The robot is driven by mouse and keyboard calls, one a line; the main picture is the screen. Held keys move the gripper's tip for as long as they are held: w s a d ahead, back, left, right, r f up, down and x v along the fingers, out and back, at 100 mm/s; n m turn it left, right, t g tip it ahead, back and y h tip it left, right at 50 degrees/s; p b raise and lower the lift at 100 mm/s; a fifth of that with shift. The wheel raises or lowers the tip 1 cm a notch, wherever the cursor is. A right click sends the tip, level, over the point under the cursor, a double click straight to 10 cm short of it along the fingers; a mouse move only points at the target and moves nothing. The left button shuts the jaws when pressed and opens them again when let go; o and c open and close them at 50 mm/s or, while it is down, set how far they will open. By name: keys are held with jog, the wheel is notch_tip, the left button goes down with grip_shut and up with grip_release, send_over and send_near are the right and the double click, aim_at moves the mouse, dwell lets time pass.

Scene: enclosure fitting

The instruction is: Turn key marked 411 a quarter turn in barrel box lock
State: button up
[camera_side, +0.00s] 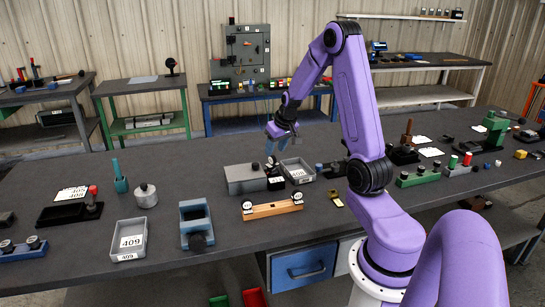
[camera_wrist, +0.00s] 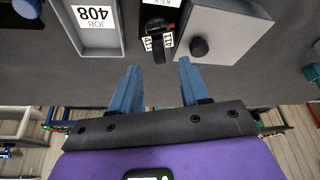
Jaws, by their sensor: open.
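My gripper (camera_side: 277,135) is open above the bench, over the grey box and tray. In the wrist view its two blue fingers (camera_wrist: 159,65) are apart with nothing between the tips. A dark key (camera_wrist: 159,50) with small white number tags lies just beyond the fingertips, roughly in line with the gap; its number is too small to read surely. It stands at a black block (camera_wrist: 155,14) with a label reading KEY. The grey box (camera_wrist: 228,30) beside it has a dark round knob (camera_wrist: 199,46); the box also shows in the side view (camera_side: 244,179). I cannot tell whether this is the barrel box.
A grey tray (camera_wrist: 99,49) with a JOB 408 card adjoins the black block; it also shows in the side view (camera_side: 285,163). In front are an orange fixture (camera_side: 272,210) and a blue device (camera_side: 196,222). Another tray (camera_side: 129,254) reads 409. Bare bench lies left of the grey box.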

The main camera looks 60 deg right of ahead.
aim_at(272, 163)
jog(key=shift+x, duration=2.5)
grip_shut()
